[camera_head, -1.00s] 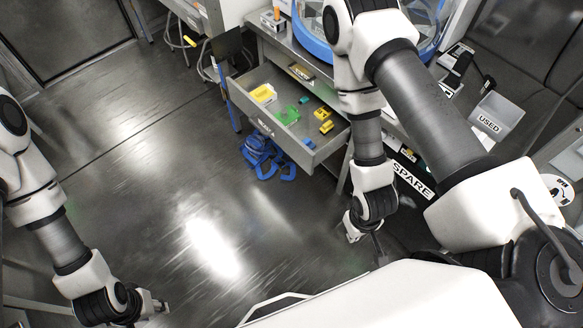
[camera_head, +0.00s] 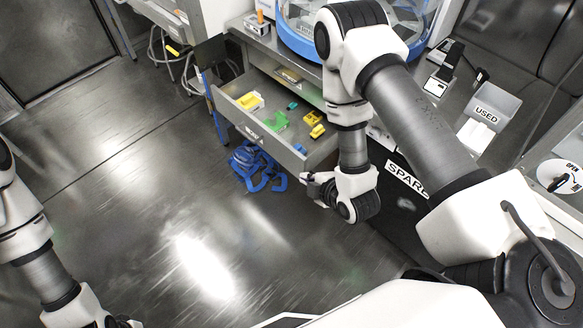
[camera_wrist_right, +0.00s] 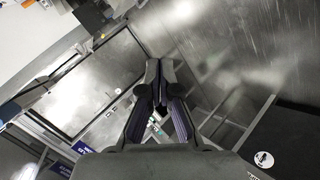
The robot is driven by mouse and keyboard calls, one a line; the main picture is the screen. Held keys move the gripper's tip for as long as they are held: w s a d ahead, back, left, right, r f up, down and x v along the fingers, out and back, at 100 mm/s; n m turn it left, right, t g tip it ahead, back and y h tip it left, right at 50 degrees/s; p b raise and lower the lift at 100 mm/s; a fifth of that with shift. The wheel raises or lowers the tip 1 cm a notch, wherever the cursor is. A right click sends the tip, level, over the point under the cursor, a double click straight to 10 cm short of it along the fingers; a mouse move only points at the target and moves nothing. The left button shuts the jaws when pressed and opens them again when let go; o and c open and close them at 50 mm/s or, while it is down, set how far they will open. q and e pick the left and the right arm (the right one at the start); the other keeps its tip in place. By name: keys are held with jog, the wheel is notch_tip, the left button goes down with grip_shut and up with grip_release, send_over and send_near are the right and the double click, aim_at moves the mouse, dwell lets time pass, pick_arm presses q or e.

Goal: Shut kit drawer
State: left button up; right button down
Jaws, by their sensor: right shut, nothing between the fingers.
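The kit drawer (camera_head: 276,149) is a grey metal drawer pulled out from under the bench in the head view. It holds a yellow bin (camera_head: 249,101), a green piece (camera_head: 276,121) and several small yellow and teal pieces. My right gripper (camera_head: 308,178) is shut and empty, just in front of the drawer's right front corner. Whether it touches the drawer I cannot tell. In the right wrist view the closed fingers (camera_wrist_right: 160,82) show with nothing between them. My left gripper (camera_head: 126,322) is at the bottom edge, partly cut off, far from the drawer.
A blue strap bundle (camera_head: 254,167) lies on the floor below the drawer. A SPARE label (camera_head: 407,180) is right of my right gripper. The floor at left is clear.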

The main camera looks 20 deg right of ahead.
aim_at(291, 158)
jog(key=w+d+f+n+t+b, duration=0.15)
jog(key=w+f+t+b, duration=0.35)
jog(key=f+b, duration=0.9)
jog(key=w+d+f+n+t+b, duration=0.1)
jog(key=w+f+n+t+b, duration=0.4)
jog(key=b, duration=1.5)
jog(key=w+d+f+b, duration=0.1)
jog(key=w, duration=0.3)
jog(key=w+d+f+m+g+b, duration=0.1)
jog(key=w, duration=0.3)
jog(key=w+d+f+m+g+b, duration=0.1)
jog(key=w, duration=0.3)
jog(key=shift+w, duration=0.1)
